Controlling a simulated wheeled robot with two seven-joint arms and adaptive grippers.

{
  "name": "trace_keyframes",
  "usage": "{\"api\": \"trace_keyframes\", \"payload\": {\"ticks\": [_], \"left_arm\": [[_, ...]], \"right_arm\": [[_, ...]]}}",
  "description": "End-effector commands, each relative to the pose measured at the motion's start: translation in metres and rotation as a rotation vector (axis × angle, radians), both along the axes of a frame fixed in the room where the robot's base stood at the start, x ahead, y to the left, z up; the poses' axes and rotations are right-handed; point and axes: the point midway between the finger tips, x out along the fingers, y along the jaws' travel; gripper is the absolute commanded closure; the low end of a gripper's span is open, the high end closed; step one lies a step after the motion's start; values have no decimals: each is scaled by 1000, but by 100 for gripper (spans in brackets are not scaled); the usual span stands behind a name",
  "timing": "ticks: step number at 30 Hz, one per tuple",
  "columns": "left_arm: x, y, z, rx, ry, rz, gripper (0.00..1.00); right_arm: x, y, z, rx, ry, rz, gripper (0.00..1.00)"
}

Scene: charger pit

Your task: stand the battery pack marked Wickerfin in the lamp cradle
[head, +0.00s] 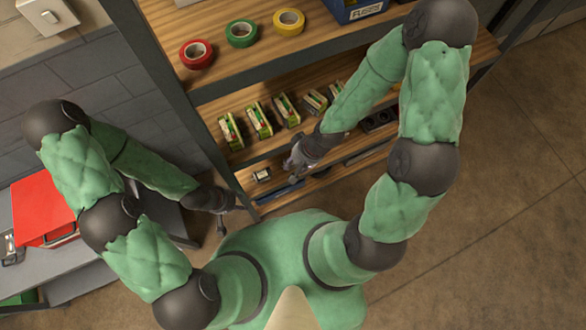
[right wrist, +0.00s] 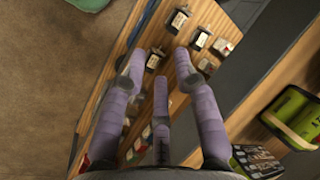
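Several green-and-yellow battery packs stand in a row on the middle shelf, such as the leftmost pack (head: 231,132) and the one beside it (head: 259,119). Their markings are too small to read, so I cannot tell which is Wickerfin. I cannot identify the lamp cradle. My right gripper (head: 294,166) is at the lower shelf, below the packs. In the right wrist view its fingers (right wrist: 162,80) are spread, with nothing held between them. A green-and-black object (right wrist: 291,117) is at the right there, apart from the fingers. My left gripper (head: 229,208) is beside the shelf's left post; its fingers are unclear.
Red (head: 196,54), green (head: 242,33) and yellow (head: 289,21) tape rolls and a blue box (head: 357,8) are on the top shelf. A small pale item (head: 262,175) sits on the lower shelf. A red case (head: 42,208) lies on a grey bench. Open floor is at right.

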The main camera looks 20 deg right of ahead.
Motion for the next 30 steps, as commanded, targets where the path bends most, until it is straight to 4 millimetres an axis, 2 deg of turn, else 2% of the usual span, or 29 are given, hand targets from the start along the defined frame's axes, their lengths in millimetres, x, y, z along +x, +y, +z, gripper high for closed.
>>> {"api": "trace_keyframes", "payload": {"ticks": [1,6,13,18,30], "left_arm": [[0,0,0,0,0,0,60],[0,0,0,0,0,0,60],[0,0,0,0,0,0,60],[0,0,0,0,0,0,60],[0,0,0,0,0,0,60]], "right_arm": [[-5,4,-13,7,14,5,70],[-15,13,-49,13,28,15,70],[-31,17,-87,-8,40,31,70],[-36,17,-97,-18,44,37,70],[-37,17,-98,-19,43,38,70]]}}
